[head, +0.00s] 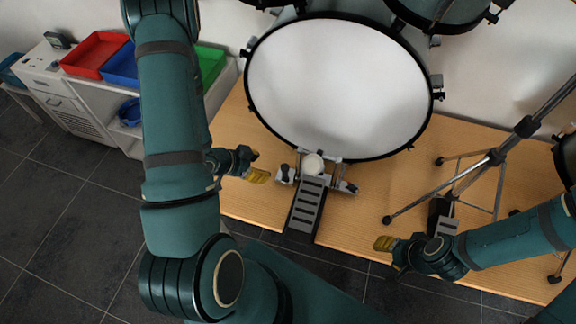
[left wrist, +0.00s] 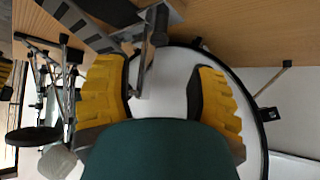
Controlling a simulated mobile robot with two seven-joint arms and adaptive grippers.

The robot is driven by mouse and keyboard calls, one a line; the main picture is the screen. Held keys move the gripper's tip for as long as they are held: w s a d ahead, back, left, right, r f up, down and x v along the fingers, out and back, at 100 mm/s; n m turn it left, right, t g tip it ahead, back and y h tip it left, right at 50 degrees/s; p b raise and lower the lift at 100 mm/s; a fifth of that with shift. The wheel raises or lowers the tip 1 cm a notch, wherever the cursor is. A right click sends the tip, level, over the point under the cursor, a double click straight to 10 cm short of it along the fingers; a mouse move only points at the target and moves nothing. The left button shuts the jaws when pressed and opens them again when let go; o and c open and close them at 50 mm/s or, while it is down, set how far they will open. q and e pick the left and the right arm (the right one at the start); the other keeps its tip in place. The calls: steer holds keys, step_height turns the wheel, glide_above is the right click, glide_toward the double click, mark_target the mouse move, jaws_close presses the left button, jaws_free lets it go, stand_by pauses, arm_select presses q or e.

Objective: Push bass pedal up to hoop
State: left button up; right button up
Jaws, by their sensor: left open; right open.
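The bass drum stands at the back with its white head (head: 340,85) facing me and a black hoop (head: 262,122) around it. The bass pedal (head: 306,205) lies on the wooden platform in front of the hoop's lower edge, its round pale beater close to the drum head. I cannot tell whether its clamp touches the hoop. My left gripper (head: 262,176) is open and empty, just left of the pedal's frame. In the left wrist view its yellow fingers (left wrist: 155,95) are apart, with the pedal (left wrist: 85,25) at the upper left. My right gripper (head: 384,244) is open and empty, right of the pedal.
A tripod stand (head: 470,175) with spread legs and a second pedal (head: 441,216) stand to the right. A white cabinet (head: 90,100) with red, blue and green trays is at the left. The wooden platform (head: 350,225) is bare between the pedal and my right gripper.

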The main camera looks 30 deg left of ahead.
mark_target(285, 169)
arm_select(q)
steer(key=b+x, duration=0.2)
steer(key=x, duration=0.9)
steer(key=shift+s, duration=0.1)
steer(key=shift+w+d+f, duration=0.25)
steer(key=shift+w+f, duration=0.15)
steer(key=shift+f, duration=0.05)
jaws_close()
steer(key=shift+w, duration=0.1)
